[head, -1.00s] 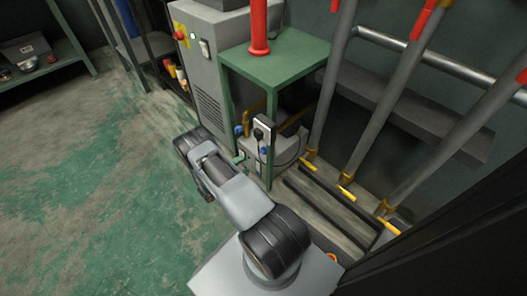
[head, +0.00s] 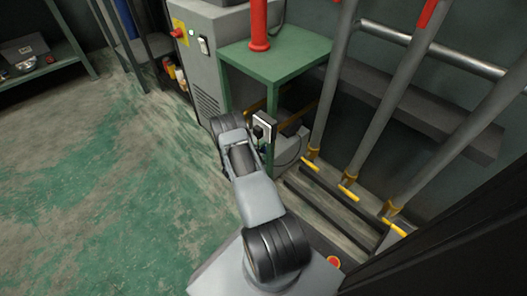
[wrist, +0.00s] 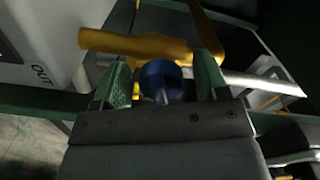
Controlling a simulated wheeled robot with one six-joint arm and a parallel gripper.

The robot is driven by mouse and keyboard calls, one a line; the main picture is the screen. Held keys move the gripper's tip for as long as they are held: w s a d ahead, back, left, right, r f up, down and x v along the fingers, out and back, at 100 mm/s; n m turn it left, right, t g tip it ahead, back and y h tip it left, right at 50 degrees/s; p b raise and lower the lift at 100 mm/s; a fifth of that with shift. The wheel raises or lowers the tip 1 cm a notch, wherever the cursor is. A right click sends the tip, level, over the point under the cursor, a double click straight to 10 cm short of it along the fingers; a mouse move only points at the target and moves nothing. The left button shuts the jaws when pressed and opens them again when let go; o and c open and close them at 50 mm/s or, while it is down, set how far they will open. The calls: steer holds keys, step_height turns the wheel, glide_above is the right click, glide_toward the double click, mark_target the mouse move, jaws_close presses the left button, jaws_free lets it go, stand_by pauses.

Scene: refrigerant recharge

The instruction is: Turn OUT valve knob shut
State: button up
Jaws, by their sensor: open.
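The blue OUT valve knob (wrist: 161,74) is in the middle of the wrist view, on a pale stem. Behind it runs a brass pipe (wrist: 130,45). My gripper (wrist: 163,73) is open, with one green-padded finger on each side of the knob. Gaps show between knob and fingers, so the knob is not clasped. The OUT label (wrist: 41,75) is on a pale panel to the left.
A green table (head: 276,61) with a red cylinder (head: 259,28) stands over the valve area. A grey cabinet (head: 205,55) is to its left. A socket panel (head: 263,127) is close beside my arm. Grey pipes stand at right. The floor at left is clear.

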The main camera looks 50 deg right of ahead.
steer(key=shift+c, duration=0.3)
steer(key=c, duration=0.8)
steer(key=shift+n, duration=0.7)
steer(key=o, duration=0.9)
steer(key=shift+c, duration=0.2)
steer(key=shift+s, duration=0.1)
